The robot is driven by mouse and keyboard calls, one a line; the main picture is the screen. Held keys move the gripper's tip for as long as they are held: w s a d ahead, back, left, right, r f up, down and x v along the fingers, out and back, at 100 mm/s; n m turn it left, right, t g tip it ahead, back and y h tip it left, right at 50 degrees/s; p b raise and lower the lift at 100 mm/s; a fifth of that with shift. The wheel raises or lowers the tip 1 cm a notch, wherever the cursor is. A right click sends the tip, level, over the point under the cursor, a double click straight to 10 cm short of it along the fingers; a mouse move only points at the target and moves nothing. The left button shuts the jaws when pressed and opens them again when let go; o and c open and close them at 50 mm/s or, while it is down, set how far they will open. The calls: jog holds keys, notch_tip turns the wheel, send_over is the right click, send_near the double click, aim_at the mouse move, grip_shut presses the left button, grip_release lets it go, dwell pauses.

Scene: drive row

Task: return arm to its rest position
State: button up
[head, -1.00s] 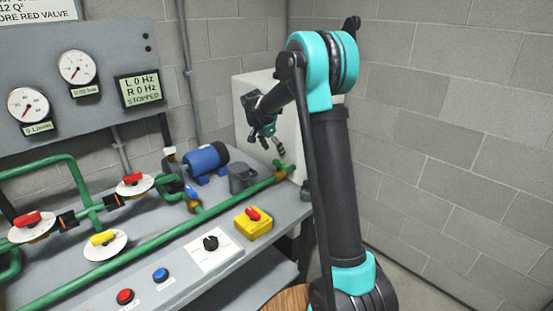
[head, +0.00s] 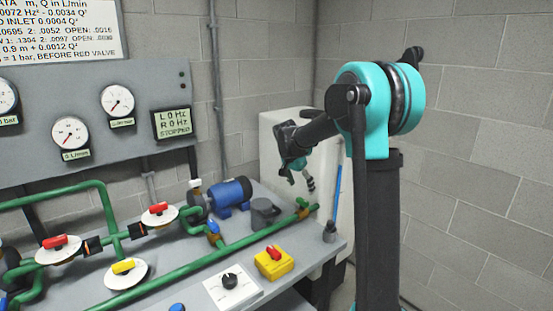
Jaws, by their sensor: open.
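My gripper (head: 301,179) hangs at the end of my folded arm, in front of the white panel at the back right. Its fingers are apart and nothing shows between them. It is above the right end of the bench, apart from the green pipe end (head: 303,207) below it. My teal and black arm stands upright at the right of the view.
The grey bench (head: 190,291) carries green pipes, a blue motor (head: 232,192), a grey mug-like part (head: 265,213), a yellow box with a red knob (head: 274,262) and a black dial (head: 230,281). The display (head: 172,123) reads STOPPED. A block wall (head: 480,150) is at right.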

jog(key=s+d+f+n+y, duration=0.1)
jog(key=s+d+f+n, duration=0.1)
jog(key=s, duration=0.9)
jog(key=s+d+f+n+t+y, duration=0.1)
jog(key=s+f+n, duration=0.3)
jog(key=s, duration=0.8)
jog(key=s+d+f+n+y, duration=0.1)
jog(key=s+d+f+n, duration=0.2)
jog(key=s+f, duration=0.3)
jog(key=s, duration=0.5)
jog(key=shift+s+d+f, duration=0.15)
jog(key=shift+s+f, duration=0.05)
jog(key=shift+s, duration=0.05)
jog(key=shift+c, duration=0.2)
